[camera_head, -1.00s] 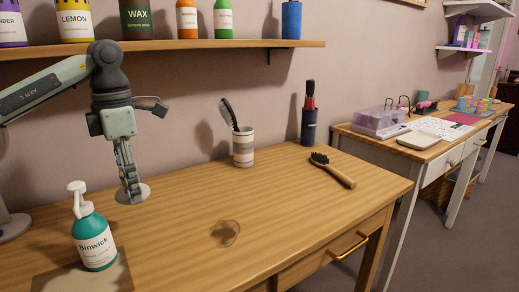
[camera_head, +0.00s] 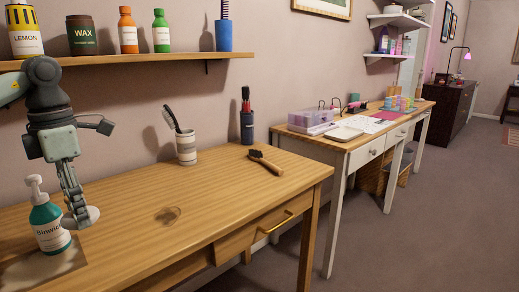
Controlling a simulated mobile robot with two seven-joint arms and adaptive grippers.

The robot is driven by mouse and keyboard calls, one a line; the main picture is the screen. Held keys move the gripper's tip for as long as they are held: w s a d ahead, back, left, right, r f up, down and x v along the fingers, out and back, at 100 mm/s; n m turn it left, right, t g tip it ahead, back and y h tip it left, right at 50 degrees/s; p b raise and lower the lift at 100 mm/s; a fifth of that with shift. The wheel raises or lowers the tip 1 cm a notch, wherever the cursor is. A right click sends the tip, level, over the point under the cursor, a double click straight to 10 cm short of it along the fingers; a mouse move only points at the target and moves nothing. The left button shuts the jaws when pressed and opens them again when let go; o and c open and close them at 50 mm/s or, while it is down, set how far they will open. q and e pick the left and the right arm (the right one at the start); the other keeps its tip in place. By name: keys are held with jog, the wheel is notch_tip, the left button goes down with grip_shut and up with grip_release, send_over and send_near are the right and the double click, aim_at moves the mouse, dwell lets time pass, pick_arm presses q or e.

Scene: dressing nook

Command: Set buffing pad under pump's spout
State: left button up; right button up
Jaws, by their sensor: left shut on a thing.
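The pump (camera_head: 48,228) is a teal bottle with a white label and a white pump head. It stands upright on a dull square mat (camera_head: 28,278) at the left of the wooden table. The buffing pad (camera_head: 92,216) is a pale round disc. My left gripper (camera_head: 77,212) points down and is shut on the pad, just right of the bottle. The gripper partly covers the pad. Whether the pad touches the bottle or the table, I cannot tell. My right gripper is not in view.
On the table (camera_head: 220,205) stand a striped cup (camera_head: 186,148) with a brush and a dark holder (camera_head: 247,127). A shelf (camera_head: 150,62) with bottles runs above. The front middle is clear.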

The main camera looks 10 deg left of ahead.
pick_arm(q)
jog(key=shift+s+d, duration=0.2)
jog(key=w+d+m, duration=0.2)
jog(key=d+m, duration=0.5)
jog(key=d, duration=2)
jog(key=s+d+f+m, duration=0.2)
jog(key=f+m, duration=0.6)
jog(key=m, duration=0.4)
jog(key=s+d+f+m, duration=0.25)
jog(key=f+m, duration=0.55)
jog(key=m, duration=0.4)
jog(key=w+a+n, duration=0.2)
jog(key=a, duration=1)
jog(key=shift+w+n, duration=0.3)
jog(key=shift+w, duration=0.05)
